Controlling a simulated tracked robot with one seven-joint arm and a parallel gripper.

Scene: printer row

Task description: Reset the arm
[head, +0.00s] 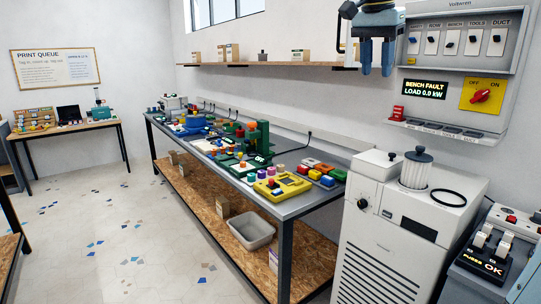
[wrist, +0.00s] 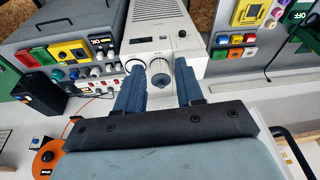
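My gripper (head: 377,72) is raised at the top of the head view, in front of the wall and left of the switch panel. Its two blue fingers point down with a gap between them and nothing held. In the wrist view my gripper (wrist: 161,76) also shows its blue fingers apart, with a white ribbed cylinder (wrist: 159,74) seen beyond the gap. That cylinder (head: 416,170) stands on the white cabinet (head: 385,240), below and apart from my gripper.
A wall shelf (head: 270,66) is behind my gripper. A long bench (head: 288,205) carries many coloured parts. A fuse box (head: 495,245) stands at right. The floor (head: 125,230) at left is mostly open.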

